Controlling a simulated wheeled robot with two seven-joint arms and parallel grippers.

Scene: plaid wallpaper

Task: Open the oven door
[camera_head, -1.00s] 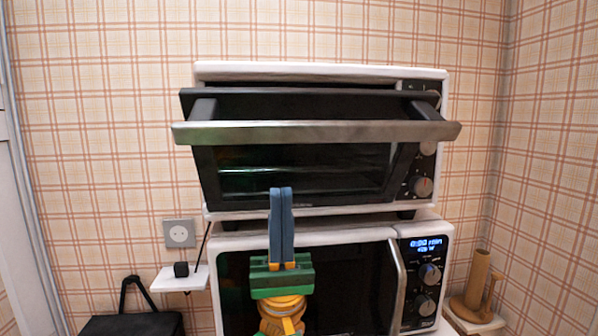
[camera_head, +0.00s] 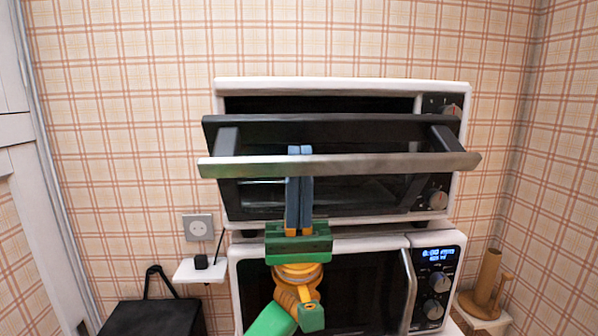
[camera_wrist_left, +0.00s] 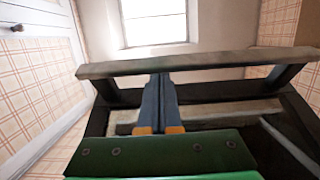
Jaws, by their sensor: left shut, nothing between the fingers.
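The white toaster oven (camera_head: 342,84) stands on top of a microwave. Its dark glass door (camera_head: 370,192) is partly open, its top edge tilted out and down, with a dark gap above it. A silver bar handle (camera_head: 400,163) runs across the door front; it also spans the left wrist view (camera_wrist_left: 220,60). My left gripper (camera_head: 300,151) has its blue fingers together and empty. They point up behind the handle, between bar and door, with the tips just above the bar. The bar hides part of them. My right gripper is not in view.
The white microwave (camera_head: 330,247) with a lit display sits directly below the oven. A black box (camera_head: 155,317) and a small white shelf (camera_head: 200,273) are at left. A wooden holder (camera_head: 487,285) stands at right near the wall. A window (camera_wrist_left: 155,22) shows in the left wrist view.

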